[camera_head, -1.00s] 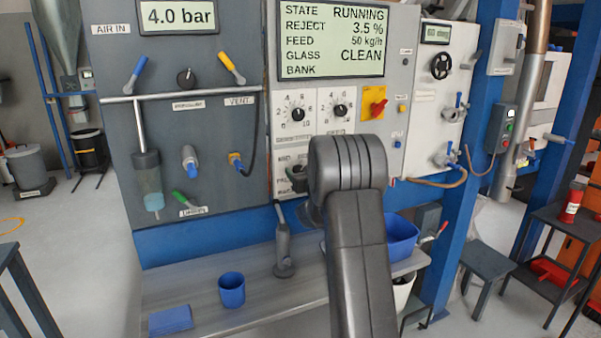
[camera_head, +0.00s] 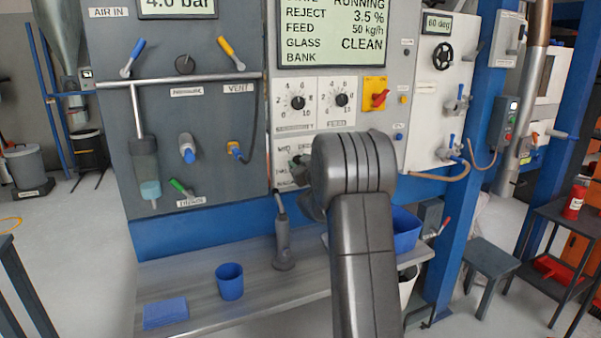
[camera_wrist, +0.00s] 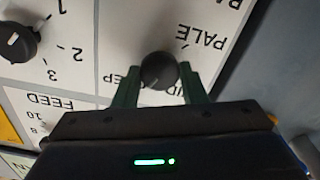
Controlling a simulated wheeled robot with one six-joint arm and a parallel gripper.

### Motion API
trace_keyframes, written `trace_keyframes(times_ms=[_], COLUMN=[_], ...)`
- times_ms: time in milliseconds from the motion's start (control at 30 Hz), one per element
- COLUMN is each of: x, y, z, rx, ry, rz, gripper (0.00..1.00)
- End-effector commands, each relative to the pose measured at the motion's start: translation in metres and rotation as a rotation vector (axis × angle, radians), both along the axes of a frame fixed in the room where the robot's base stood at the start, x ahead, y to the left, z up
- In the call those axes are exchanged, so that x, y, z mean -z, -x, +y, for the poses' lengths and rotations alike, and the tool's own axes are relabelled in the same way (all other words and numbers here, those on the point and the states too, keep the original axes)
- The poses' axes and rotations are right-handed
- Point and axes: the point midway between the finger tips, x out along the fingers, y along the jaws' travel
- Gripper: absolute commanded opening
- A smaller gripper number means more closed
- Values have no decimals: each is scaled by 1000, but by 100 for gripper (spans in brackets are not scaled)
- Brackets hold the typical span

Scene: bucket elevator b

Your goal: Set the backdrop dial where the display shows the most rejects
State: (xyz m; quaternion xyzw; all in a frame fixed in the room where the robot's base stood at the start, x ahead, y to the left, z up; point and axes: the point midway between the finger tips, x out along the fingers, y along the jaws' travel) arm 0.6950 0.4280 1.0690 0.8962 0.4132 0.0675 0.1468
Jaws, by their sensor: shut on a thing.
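The display (camera_head: 333,32) in the head view reads REJECT 3.5 %, FEED 50 kg/h and GLASS CLEAN; its top edge is cut off. The backdrop dial is a round black knob (camera_wrist: 159,71) in the wrist view, on a white plate where PALE and parts of other words show. My gripper (camera_wrist: 159,88) is shut on this knob, one green finger on each side. A tick mark lies beside the knob near PALE; I cannot read the knob's own pointer. In the head view my arm hides most of the dial and its plate (camera_head: 280,164).
Two numbered dials (camera_head: 297,102) and (camera_head: 341,100) sit above my wrist, with a red switch (camera_head: 375,94) to their right. Another numbered knob (camera_wrist: 18,42) is close by in the wrist view. A blue cup (camera_head: 229,283) and a grey handheld tool (camera_head: 283,245) stand on the bench below.

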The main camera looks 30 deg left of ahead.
Motion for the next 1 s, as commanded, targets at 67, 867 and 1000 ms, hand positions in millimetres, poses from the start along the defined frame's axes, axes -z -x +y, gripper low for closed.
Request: trace_keyframes(times_ms=[67, 867, 1000], x=[6, 7, 7], y=[0, 2, 2], z=[0, 2, 2], rx=[1, 0, 0], ry=[44, 540, 628], rz=[-58, -634, -735], gripper=[15, 15, 15])
